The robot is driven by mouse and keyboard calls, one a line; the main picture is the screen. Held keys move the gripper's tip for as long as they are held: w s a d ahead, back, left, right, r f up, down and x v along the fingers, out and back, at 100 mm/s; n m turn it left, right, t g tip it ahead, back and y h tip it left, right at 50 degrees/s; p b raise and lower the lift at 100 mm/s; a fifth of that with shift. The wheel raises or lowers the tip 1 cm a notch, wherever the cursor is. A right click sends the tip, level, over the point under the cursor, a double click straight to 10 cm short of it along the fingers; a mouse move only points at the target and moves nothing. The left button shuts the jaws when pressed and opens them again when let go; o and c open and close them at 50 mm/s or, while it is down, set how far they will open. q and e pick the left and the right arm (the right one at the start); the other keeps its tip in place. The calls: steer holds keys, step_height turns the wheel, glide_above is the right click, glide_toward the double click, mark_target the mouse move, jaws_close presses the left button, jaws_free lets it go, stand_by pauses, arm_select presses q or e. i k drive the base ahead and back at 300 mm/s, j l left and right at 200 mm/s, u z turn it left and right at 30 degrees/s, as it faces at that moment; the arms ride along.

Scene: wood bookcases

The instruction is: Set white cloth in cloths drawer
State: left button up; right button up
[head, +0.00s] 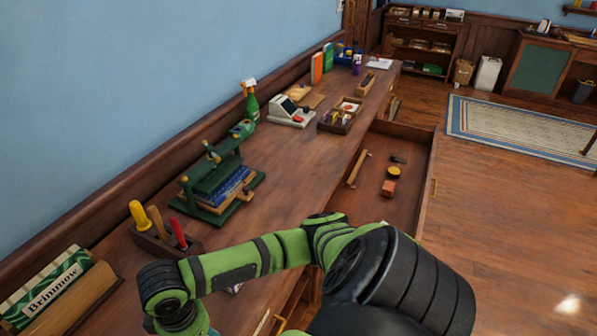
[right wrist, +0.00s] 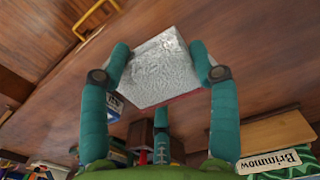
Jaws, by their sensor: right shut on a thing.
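The white cloth (right wrist: 155,75) is a pale, textured folded square in the right wrist view. My right gripper (right wrist: 159,50) is shut on it, with one finger at each side. An open drawer (head: 418,180) juts from the long wooden bench and holds a wooden-handled tool, a dark item and small brown and yellow pieces. I cannot tell whether it is the cloths drawer. My left gripper is not in view.
A green press (head: 215,185), a tool holder (head: 165,240), a cash register (head: 291,112) and a Brimnow box (head: 50,285) stand along the benchtop. A drawer handle (right wrist: 97,18) shows in the right wrist view. The bench's front strip is clear. A rug (head: 510,122) lies beyond.

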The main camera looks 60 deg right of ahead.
mark_target(382, 211)
steer(key=k+l+z, duration=0.2)
steer(key=l, duration=0.95)
steer(key=k+l+z, duration=0.2)
steer(key=l, duration=1)
steer(key=l+z, duration=0.25)
steer(key=l, duration=0.95)
